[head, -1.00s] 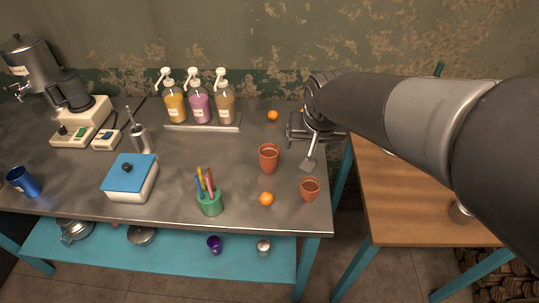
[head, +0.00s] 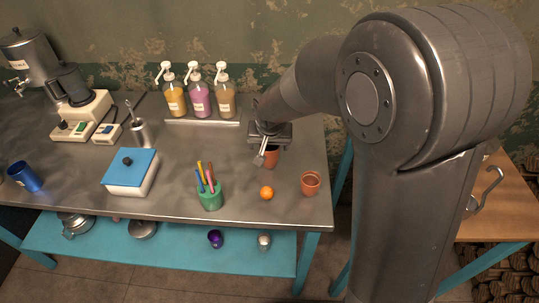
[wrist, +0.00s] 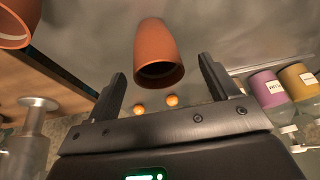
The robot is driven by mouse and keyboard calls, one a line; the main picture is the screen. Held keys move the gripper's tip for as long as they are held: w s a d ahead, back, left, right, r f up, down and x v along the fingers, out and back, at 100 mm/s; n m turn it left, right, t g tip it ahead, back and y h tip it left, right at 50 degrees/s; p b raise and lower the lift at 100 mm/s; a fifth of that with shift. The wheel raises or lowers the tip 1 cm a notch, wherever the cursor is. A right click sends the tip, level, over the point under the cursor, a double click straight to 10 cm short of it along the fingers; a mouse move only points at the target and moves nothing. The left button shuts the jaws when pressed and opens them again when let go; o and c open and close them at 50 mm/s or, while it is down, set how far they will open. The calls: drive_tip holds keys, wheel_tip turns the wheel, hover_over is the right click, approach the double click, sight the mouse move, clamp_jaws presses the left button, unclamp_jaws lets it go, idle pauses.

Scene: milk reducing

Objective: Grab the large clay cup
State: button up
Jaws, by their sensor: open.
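The large clay cup (head: 271,160) stands upright on the metal counter, partly hidden behind my gripper in the head view. In the wrist view the large clay cup (wrist: 158,50) appears between and beyond the two fingers, its open rim toward the camera. My gripper (head: 270,149) is open and empty, pointing down just above and at the cup. The wrist view shows my gripper's (wrist: 162,67) fingers apart on either side of the cup, with visible gaps. A smaller clay cup (head: 311,184) stands to the right near the counter's front right corner.
Pump bottles (head: 199,98) stand on a tray at the back. A blue-lidded box (head: 131,176) is further left.

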drive_tip(key=shift+x, duration=2.75)
drive_tip(key=shift+d, duration=0.2)
drive_tip(key=shift+c, duration=0.3)
drive_tip(key=c, duration=1)
